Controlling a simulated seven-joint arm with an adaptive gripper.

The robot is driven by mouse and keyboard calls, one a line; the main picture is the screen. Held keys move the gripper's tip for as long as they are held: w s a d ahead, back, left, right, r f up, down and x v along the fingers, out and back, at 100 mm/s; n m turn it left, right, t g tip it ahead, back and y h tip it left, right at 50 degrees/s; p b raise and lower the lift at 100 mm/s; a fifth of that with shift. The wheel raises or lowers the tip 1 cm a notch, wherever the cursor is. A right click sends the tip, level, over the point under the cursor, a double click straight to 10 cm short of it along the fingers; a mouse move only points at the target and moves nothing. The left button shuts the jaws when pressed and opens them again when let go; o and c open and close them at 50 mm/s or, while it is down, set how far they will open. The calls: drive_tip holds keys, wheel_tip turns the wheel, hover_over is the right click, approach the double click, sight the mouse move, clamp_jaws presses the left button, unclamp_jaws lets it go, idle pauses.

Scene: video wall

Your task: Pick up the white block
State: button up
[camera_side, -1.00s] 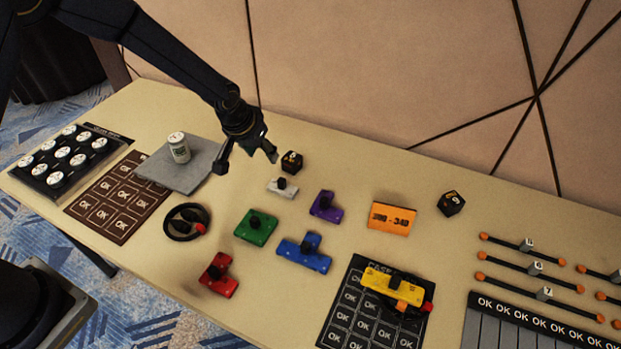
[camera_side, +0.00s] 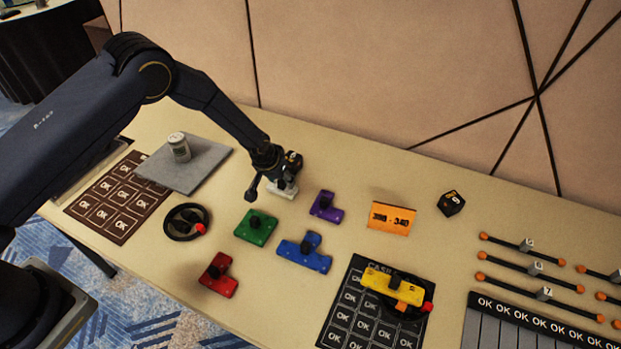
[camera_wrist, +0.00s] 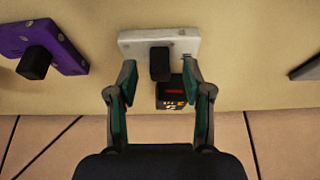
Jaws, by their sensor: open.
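The white block (camera_side: 284,190) lies flat on the table, partly hidden by my gripper in the side view. In the wrist view the white block (camera_wrist: 184,43) is a pale bar with a black knob (camera_wrist: 160,64) standing on it. My gripper (camera_side: 270,192) is low over the block. In the wrist view my gripper (camera_wrist: 160,80) is open, with one finger on each side of the knob. There is a gap between each finger and the knob, and nothing is held.
A black cube (camera_wrist: 172,95) is close behind the white block. The purple block (camera_side: 326,207) is just right of it, with green (camera_side: 256,227) and blue (camera_side: 304,252) blocks nearer the front. A grey pad (camera_side: 206,168) with a can (camera_side: 179,147) lies to the left.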

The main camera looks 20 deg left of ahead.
drive_tip(key=shift+w+f, duration=0.25)
drive_tip(key=shift+f, duration=0.3)
clamp_jaws()
